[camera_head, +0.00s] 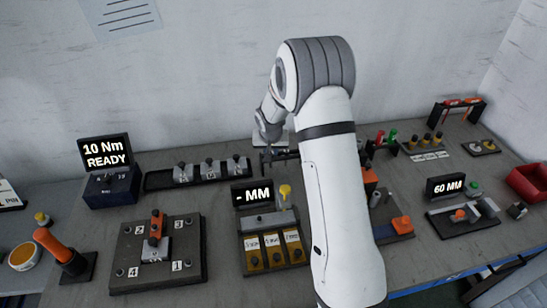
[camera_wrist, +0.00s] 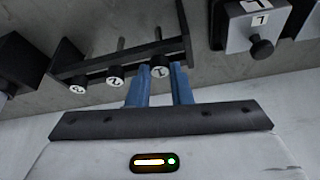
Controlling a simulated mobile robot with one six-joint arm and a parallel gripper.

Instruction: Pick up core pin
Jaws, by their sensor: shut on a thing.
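The heads are marked, and a 2 shows on the middle pin (camera_wrist: 115,80). A further core pin (camera_wrist: 78,88) sits at the left. My gripper (camera_wrist: 160,75) has its blue fingers shut on the right-hand core pin (camera_wrist: 160,70), apparently marked 1, at the rack's right end. Whether this pin is still seated in the rack I cannot tell. In the head view, my gripper (camera_head: 268,154) is small and dark at the back of the bench, by the wall; the pins are not clear there.
A long black tray (camera_head: 160,182) with several grey blocks lies left of my gripper. A grey numbered block (camera_wrist: 255,30) shows close right in the wrist view. A "- MM" display (camera_head: 252,194) stands in front. My arm hides the bench middle.

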